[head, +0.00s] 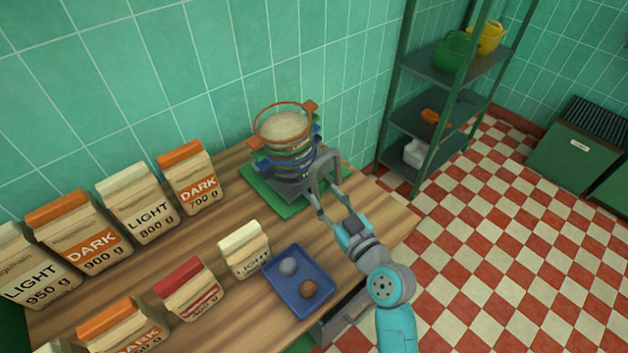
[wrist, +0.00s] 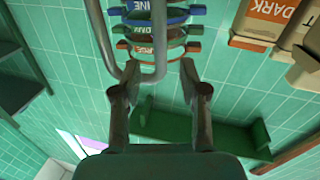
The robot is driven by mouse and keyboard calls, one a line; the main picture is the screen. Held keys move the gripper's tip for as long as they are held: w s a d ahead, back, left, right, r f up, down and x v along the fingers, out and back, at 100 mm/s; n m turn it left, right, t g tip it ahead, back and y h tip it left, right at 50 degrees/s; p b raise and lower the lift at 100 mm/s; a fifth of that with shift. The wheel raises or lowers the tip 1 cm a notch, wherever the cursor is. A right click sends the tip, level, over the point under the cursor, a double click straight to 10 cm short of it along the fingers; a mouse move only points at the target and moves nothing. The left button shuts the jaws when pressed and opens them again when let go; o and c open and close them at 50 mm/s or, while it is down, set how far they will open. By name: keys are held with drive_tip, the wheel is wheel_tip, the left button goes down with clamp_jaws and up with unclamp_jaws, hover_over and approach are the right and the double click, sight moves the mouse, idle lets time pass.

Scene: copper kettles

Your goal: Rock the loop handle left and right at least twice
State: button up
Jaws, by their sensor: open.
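The loop handle (head: 324,167) is a grey tube standing upright on the right front of the sieve stack's base. It also shows in the wrist view (wrist: 160,40) as a U-shaped bar. The stack of sieves (head: 284,140) has an orange top ring with pale grain in it and blue and green rings below. My gripper (head: 326,196) is open at the handle in the head view. In the wrist view its two fingers (wrist: 160,70) are apart, with one side of the loop between them. The left fingertip overlaps the loop's curved end; I cannot tell whether they touch.
The stack stands on a green base (head: 260,187) on the wooden table (head: 225,205). A blue tray (head: 293,308) with two lumps lies in front. Several labelled bags (head: 138,205) fill the left. A green shelf rack (head: 440,125) stands at the right, beyond the table edge.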

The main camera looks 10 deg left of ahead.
sight(315, 183)
drive_tip(key=x, duration=0.7)
drive_tip(key=shift+c, duration=0.2)
clamp_jaws()
